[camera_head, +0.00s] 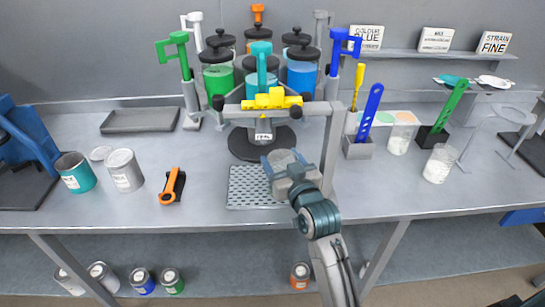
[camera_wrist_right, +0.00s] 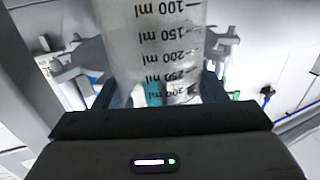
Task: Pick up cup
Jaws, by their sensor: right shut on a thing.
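A clear measuring cup (camera_wrist_right: 160,30) with black ml marks fills the upper middle of the right wrist view. Its lettering reads upside down there. My right gripper (camera_wrist_right: 155,92) is shut on the cup, one finger on each side. In the head view my right gripper (camera_head: 280,164) is at the dispenser stand, over the perforated plate. The cup (camera_head: 281,157) shows only in part between its fingers, and the gripper body hides the rest. Whether the cup touches the plate cannot be told. My left gripper is not in view.
The perforated plate (camera_head: 247,188) lies beneath. The grey stand's right post (camera_head: 331,148) is close beside my right gripper. Two clear cups with pale contents (camera_head: 399,140) (camera_head: 439,163) stand at the right. An orange tool (camera_head: 172,185) and cans (camera_head: 124,171) stand left.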

